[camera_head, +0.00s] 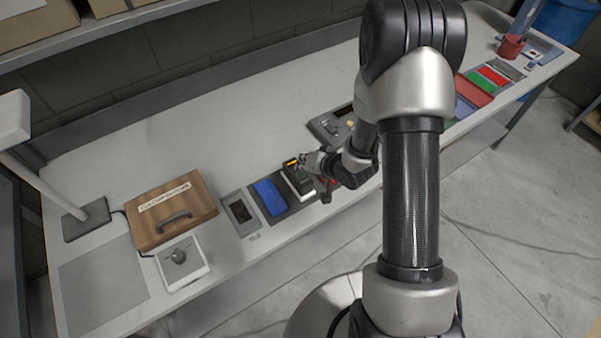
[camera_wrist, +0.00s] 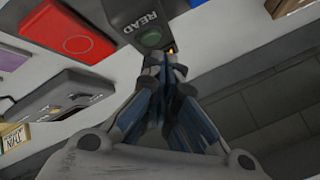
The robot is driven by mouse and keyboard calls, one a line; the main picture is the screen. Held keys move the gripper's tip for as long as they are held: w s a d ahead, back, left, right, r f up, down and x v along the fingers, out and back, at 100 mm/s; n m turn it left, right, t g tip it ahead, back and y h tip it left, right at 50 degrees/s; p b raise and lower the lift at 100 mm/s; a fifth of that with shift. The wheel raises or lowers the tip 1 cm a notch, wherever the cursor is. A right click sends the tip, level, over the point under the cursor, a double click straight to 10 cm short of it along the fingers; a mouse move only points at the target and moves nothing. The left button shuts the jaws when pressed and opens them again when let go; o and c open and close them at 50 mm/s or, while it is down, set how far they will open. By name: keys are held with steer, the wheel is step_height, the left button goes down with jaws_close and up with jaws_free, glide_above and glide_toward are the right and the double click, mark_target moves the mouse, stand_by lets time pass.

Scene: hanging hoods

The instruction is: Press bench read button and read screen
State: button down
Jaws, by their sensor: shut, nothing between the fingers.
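The bench reader (camera_head: 298,182) is a small dark and white box near the front edge of the bench. A small orange-lit spot (camera_head: 291,162) shows at its top, too small to read. My gripper (camera_head: 310,164) is at the reader in the head view. In the wrist view its closed fingertips (camera_wrist: 166,62) are empty and close beside the button; I cannot tell whether they touch it. An orange glow shows just beyond the fingertips.
A blue block (camera_head: 269,197) and a grey device (camera_head: 240,213) lie left of the reader. A wooden case (camera_head: 170,212) and a white box with a knob (camera_head: 182,262) stand further left. A grey tray (camera_head: 327,127) lies behind my wrist. The bench's back middle is clear.

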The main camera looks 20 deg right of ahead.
mark_target(303, 173)
steer(key=shift+f+b, duration=0.3)
steer(key=shift+f, duration=0.15)
steer(key=shift+f+b, duration=0.3)
steer(key=shift+f, duration=0.05)
stand_by(0.6)
steer(key=shift+r, duration=0.15)
steer(key=shift+r+p, duration=0.65)
steer(key=shift+p, duration=0.1)
steer(key=shift+r, duration=0.1)
step_height(303, 173, up, 5)
steer(key=p, duration=0.4)
stand_by(0.8)
